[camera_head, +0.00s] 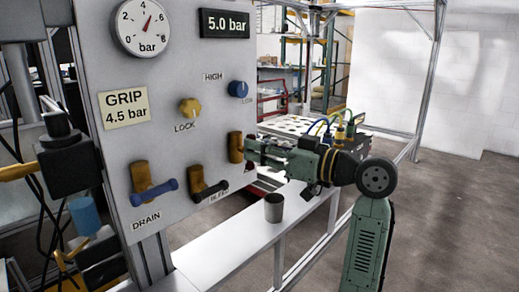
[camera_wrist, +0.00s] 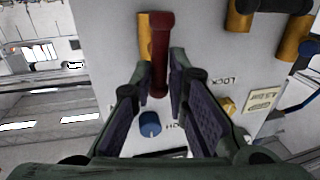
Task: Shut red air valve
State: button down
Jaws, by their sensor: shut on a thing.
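The red air valve has a brass body (camera_head: 236,147) at the right edge of the grey panel in the head view, with its handle mostly hidden by my gripper (camera_head: 254,151). In the wrist view the red handle (camera_wrist: 160,45) lies along the brass body (camera_wrist: 145,35), roughly parallel to it. Its free end points toward the blue knob (camera_wrist: 150,124). My gripper (camera_wrist: 162,82) has one finger on each side of that end and is shut on it.
The panel (camera_head: 150,90) also carries a yellow LOCK knob (camera_head: 190,107), a blue-handled DRAIN valve (camera_head: 154,192) and a black-handled valve (camera_head: 208,192). A grey cup (camera_head: 274,208) stands on the white bench (camera_head: 230,243) below my gripper. Open floor lies to the right.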

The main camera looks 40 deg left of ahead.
jog(key=shift+w+f+m+t+y+p, duration=0.15)
jog(key=shift+f+m+t+y+p, duration=0.4)
jog(key=shift+m, duration=2.8)
jog(key=shift+w+m+t+y+p, duration=0.2)
jog(key=shift+m+t+p, duration=0.8)
jog(key=shift+m, duration=2.3)
jog(key=shift+w+f+m+t+y+p, duration=0.1)
jog(key=shift+f+m+t+y+p, duration=0.3)
jog(key=shift+m+p, duration=1.9)
jog(key=shift+m+b, duration=1.1)
jog(key=shift+m, duration=0.15)
jog(key=c, duration=1.6)
grip_release()
jog(key=shift+d, duration=0.1)
